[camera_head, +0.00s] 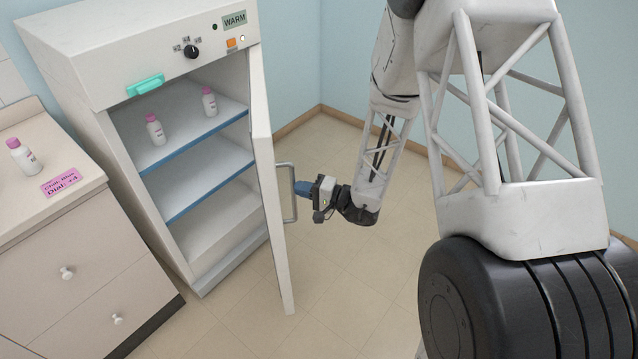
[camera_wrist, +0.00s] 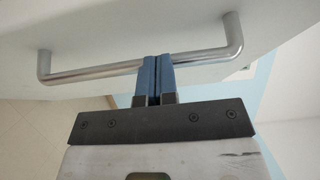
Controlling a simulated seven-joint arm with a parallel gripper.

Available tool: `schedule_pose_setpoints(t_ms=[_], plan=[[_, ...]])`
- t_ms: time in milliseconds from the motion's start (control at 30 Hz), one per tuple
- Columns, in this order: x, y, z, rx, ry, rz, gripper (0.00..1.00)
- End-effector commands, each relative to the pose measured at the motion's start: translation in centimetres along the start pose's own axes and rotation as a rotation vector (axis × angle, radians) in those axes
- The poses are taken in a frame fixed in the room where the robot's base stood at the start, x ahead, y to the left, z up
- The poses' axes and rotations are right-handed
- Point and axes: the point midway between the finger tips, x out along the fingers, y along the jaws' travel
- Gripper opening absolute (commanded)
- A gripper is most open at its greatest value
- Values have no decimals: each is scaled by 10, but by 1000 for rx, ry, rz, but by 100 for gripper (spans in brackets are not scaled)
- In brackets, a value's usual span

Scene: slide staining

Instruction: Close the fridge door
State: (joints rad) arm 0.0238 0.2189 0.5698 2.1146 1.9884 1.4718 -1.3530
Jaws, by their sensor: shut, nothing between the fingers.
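The white fridge (camera_head: 75,49) stands at the left with its door (camera_head: 266,170) swung wide open. The metal door handle (camera_head: 293,186) is on the door's outer face, toward my arm. My gripper (camera_head: 299,188) is at the handle. In the wrist view my gripper's blue fingers (camera_wrist: 153,78) are together, with their tips at the handle bar (camera_wrist: 100,72). Nothing shows between the fingers. I cannot tell whether the tips touch the bar.
Two pink-capped bottles, one left (camera_head: 155,130) and one right (camera_head: 209,101), stand on the fridge's upper shelf. A counter (camera_head: 45,222) at left holds another bottle (camera_head: 24,157) and a pink label (camera_head: 61,182). The floor (camera_head: 225,325) around the door is clear.

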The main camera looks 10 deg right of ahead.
Motion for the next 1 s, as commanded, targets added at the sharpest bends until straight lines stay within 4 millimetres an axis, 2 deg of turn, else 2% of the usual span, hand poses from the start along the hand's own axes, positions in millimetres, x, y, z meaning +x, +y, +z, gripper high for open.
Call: schedule_pose_setpoints(t_ms=[500,1000], plan=[[77,0,53,0,-4,0,0],[157,0,90,-1,-4,-1,0]])
